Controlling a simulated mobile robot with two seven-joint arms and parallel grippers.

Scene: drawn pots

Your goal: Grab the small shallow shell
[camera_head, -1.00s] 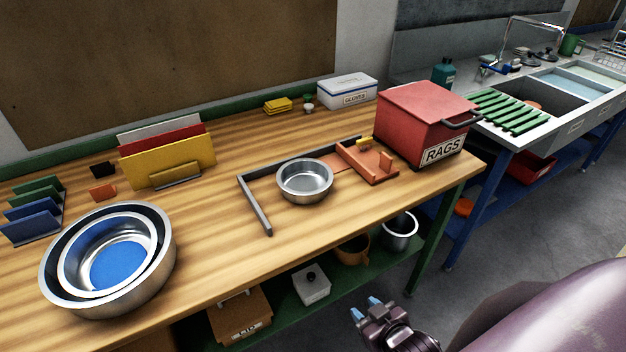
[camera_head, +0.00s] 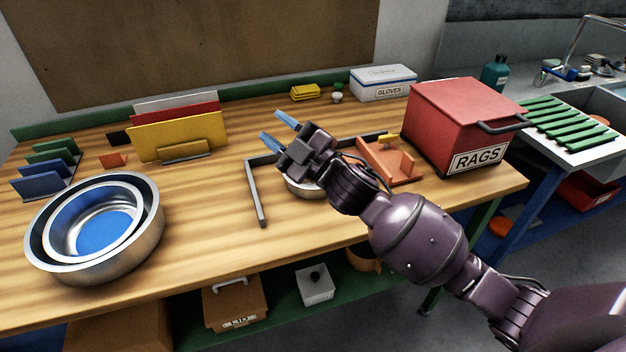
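A small shallow metal bowl (camera_head: 302,189), the likely shell, stands on the wooden bench inside an L-shaped grey bracket. My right gripper and wrist hide most of it; only part of its near side shows. My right gripper (camera_head: 277,130) is open, with its two blue-tipped fingers apart and nothing between them. It is over the bench above the bowl, its fingertips pointing up-left in the picture past the bowl. My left gripper is not in view.
Nested metal bowls (camera_head: 150,241) with a blue bottom stand at the left. A yellow, red and white panel rack (camera_head: 180,135) is behind. An orange fixture (camera_head: 405,180) and a red RAGS box (camera_head: 455,120) are at the right. Bench front (camera_head: 210,245) is clear.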

